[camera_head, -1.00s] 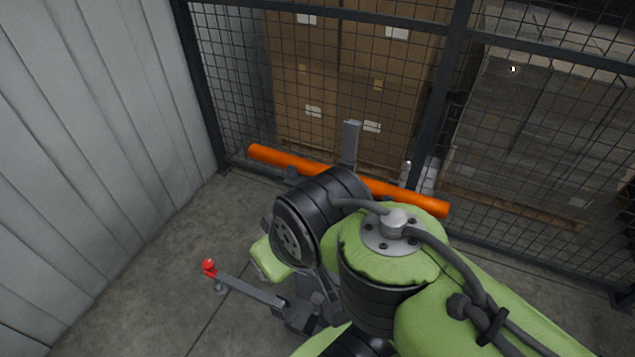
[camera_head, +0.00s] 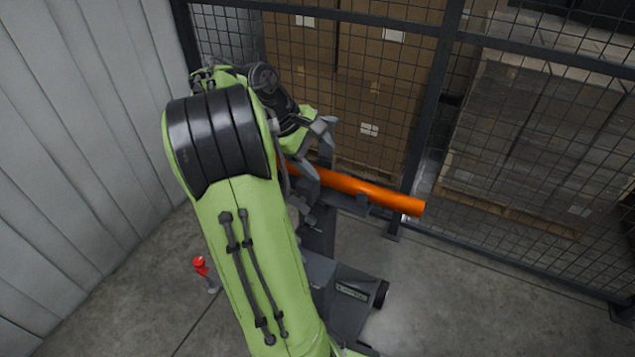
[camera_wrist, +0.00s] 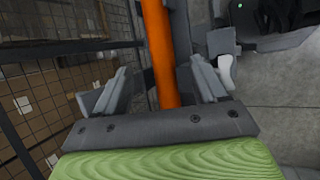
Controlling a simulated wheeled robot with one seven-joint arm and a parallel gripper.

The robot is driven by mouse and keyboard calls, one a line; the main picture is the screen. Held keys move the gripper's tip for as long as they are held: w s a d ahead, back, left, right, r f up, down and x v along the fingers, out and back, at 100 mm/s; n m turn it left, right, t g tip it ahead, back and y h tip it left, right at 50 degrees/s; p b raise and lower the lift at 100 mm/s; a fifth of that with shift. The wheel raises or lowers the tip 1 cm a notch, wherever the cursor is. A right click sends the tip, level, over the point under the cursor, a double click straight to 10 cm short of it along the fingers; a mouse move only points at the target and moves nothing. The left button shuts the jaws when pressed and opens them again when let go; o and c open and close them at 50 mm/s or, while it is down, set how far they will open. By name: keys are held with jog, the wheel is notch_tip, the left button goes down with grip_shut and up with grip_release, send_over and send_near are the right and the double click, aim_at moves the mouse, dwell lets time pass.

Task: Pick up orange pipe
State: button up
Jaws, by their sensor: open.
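The orange pipe (camera_head: 370,192) is a long cylinder lying about level in front of the mesh fence, on grey supports. Its left part is hidden behind my arm in the head view. My gripper (camera_head: 316,155) is at the pipe's visible left portion, with one finger on each side of it. In the wrist view, the pipe (camera_wrist: 159,50) runs between the two spread fingers of my gripper (camera_wrist: 160,88). Gaps show on both sides of the pipe there, wider on the left. I cannot tell how deep the pipe sits between the fingers.
The dark mesh fence (camera_head: 437,100) stands close behind the pipe, with stacked cartons (camera_head: 375,60) beyond it. A corrugated grey wall (camera_head: 80,150) is on the left. A red-topped part (camera_head: 199,262) stands low at the left. Concrete floor (camera_head: 480,300) is clear at the lower right.

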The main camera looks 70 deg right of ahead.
aim_at(337, 178)
jog(key=b+x, duration=0.1)
jog(key=x, duration=0.3)
jog(key=shift+w, duration=0.15)
jog(key=b+x, duration=0.2)
jog(key=x, duration=0.3)
jog(key=shift+s+f, duration=0.15)
jog(key=shift+s, duration=0.15)
grip_shut()
